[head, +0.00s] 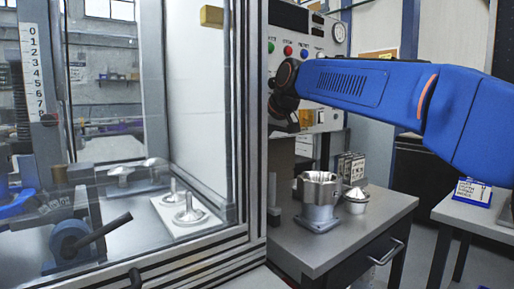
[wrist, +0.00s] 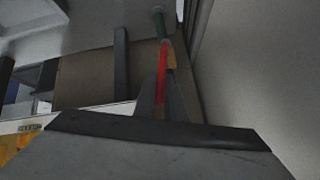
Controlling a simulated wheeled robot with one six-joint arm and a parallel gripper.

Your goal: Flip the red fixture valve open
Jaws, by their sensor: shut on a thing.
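The red valve handle (wrist: 163,72) shows in the wrist view as a narrow red bar, with a dark green rounded part (wrist: 158,12) at its far end. My gripper (wrist: 163,82) has its two grey fingers shut on the near part of the red handle. In the head view the blue arm reaches in from the right, and its dark wrist is beside the cabinet frame. The gripper's fingers and the red valve cannot be made out there. Whether the valve stands open or shut cannot be told.
A glass-fronted cabinet frame (head: 252,150) stands left of the arm. A grey side table (head: 372,222) carries a machined metal housing (head: 320,198) and a small cone-topped part (head: 356,202). A control panel (head: 300,50) with coloured buttons is behind. A dark upright bar (wrist: 121,65) is left of the fingers.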

